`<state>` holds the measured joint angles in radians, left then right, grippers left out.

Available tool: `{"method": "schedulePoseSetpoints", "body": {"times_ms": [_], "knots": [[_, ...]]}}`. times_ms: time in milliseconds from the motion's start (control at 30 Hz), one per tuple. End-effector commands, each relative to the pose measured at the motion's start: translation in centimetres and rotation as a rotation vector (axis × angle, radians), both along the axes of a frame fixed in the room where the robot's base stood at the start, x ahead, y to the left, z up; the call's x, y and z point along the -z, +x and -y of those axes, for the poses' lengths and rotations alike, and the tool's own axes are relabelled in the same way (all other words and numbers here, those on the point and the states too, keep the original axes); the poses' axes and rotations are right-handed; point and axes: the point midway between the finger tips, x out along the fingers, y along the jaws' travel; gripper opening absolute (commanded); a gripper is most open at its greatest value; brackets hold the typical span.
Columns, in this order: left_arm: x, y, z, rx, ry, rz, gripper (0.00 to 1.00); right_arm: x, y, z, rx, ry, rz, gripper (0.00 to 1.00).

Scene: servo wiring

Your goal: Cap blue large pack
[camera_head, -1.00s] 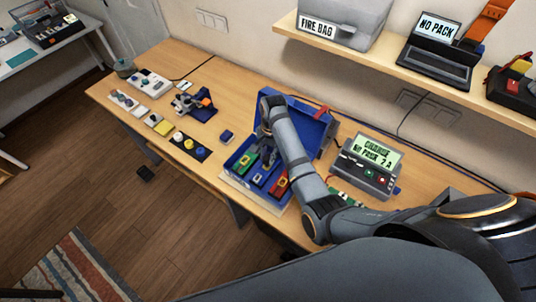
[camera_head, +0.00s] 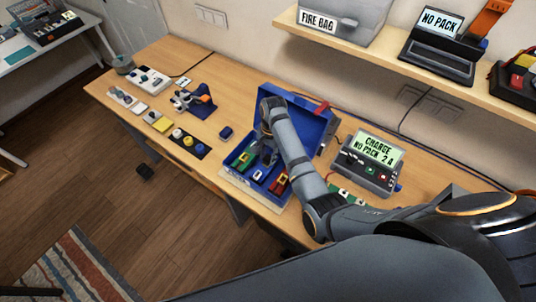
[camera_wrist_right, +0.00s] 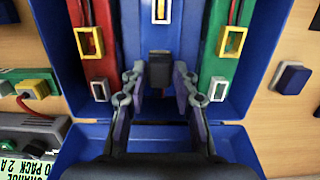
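The blue large pack (camera_wrist_right: 160,25) lies in the middle of the blue box, between a red pack (camera_wrist_right: 95,35) and a green pack (camera_wrist_right: 222,42). It has a yellow-edged end and a black piece (camera_wrist_right: 160,70) at its near end. My right gripper (camera_wrist_right: 160,78) is over the box, its fingers apart on either side of the black piece, with small gaps visible. In the head view the gripper (camera_head: 268,156) is partly hidden by its own arm. My left gripper is out of view.
The blue box (camera_head: 297,112) stands with its lid open at the back. A charger (camera_head: 368,165) reading "NO PACK 2 A" is to its right. A small dark-blue block (camera_head: 226,132) lies left of the box. A shelf (camera_head: 390,67) overhangs the back.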

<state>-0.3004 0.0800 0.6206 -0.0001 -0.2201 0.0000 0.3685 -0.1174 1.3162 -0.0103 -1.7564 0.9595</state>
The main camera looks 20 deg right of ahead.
Motion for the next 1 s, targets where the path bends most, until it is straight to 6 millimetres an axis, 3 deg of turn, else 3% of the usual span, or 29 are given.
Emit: {"method": "schedulePoseSetpoints", "body": {"times_ms": [33,100,433,800,1000], "knots": [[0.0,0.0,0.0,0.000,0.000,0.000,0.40,0.0,0.0,0.0,0.000,0.000,0.000,0.40],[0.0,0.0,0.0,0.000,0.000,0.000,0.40,0.0,0.0,0.0,0.000,0.000,0.000,0.49],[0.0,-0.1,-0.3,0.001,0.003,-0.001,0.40,-0.3,0.1,0.0,0.000,-0.001,0.001,0.50],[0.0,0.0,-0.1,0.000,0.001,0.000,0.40,-6.5,0.6,0.6,0.000,0.000,0.003,0.50],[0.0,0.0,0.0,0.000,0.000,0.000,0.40,-7.5,0.6,0.7,0.000,0.000,0.000,0.50]]}}
